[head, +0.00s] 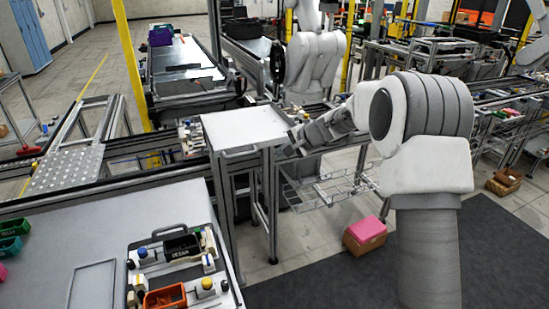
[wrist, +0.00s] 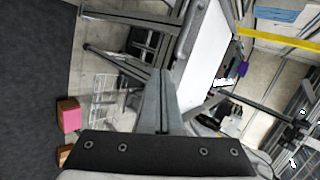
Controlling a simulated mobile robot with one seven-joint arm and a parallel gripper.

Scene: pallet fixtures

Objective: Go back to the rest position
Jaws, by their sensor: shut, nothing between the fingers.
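My arm reaches out from the right side of the head view, and my gripper (head: 293,143) is beside the right edge of a small metal stand with a white top (head: 243,127). The fingertips are small in that view. In the wrist view my gripper (wrist: 164,75) shows its two fingers side by side, shut with nothing between them. The white top also shows in the wrist view (wrist: 205,50), just right of the fingers. I cannot tell whether the gripper touches the stand.
A grey table (head: 85,215) at the lower left bears a pallet tray (head: 160,240) with several fixtures. A wire basket (head: 325,190) hangs below my forearm. A pink-topped cardboard box (head: 365,232) is on the floor. Conveyor rails run behind. Dark matting lies at the lower right.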

